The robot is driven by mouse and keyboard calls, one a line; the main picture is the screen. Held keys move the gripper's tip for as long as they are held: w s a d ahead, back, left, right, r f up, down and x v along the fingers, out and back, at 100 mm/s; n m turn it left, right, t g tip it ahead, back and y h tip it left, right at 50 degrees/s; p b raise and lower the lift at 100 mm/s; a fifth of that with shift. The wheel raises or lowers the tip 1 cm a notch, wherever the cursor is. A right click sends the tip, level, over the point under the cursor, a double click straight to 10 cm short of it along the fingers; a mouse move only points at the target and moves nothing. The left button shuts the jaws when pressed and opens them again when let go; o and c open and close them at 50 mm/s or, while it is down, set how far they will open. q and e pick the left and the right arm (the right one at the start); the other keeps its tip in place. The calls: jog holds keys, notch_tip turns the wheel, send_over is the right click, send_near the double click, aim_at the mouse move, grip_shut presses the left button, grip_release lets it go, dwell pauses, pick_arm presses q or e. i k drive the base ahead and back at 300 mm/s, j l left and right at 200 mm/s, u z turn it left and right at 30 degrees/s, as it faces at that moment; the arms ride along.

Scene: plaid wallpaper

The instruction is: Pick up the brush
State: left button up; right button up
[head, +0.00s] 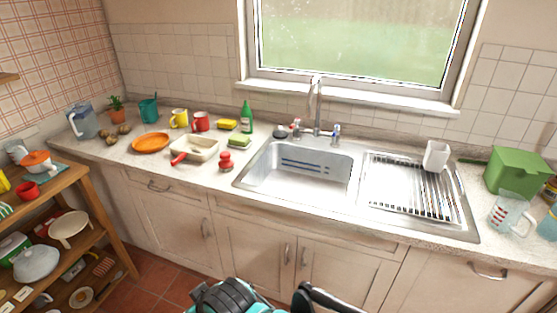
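I cannot tell for certain which thing is the brush. A small red knobbed object (226,161), possibly a scrubbing brush, stands upright on the counter just left of the sink. A thicker red handle (180,158) projects from the cream dish (197,149) to its left; I cannot tell whether it is part of the dish. Black and teal parts of my own body or arms show at the bottom edge. Neither gripper's fingers can be made out, and nothing touches the objects on the counter.
The steel sink (240,182) has a tall faucet (317,105) behind it and a ribbed drainer on the right with a white cup (435,156). A green bottle (246,116), sponges, mugs and an orange plate (151,143) crowd the left counter. A wooden shelf (75,175) stands left.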

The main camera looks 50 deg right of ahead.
aim_at(226, 165)
jog(key=z, duration=1.35)
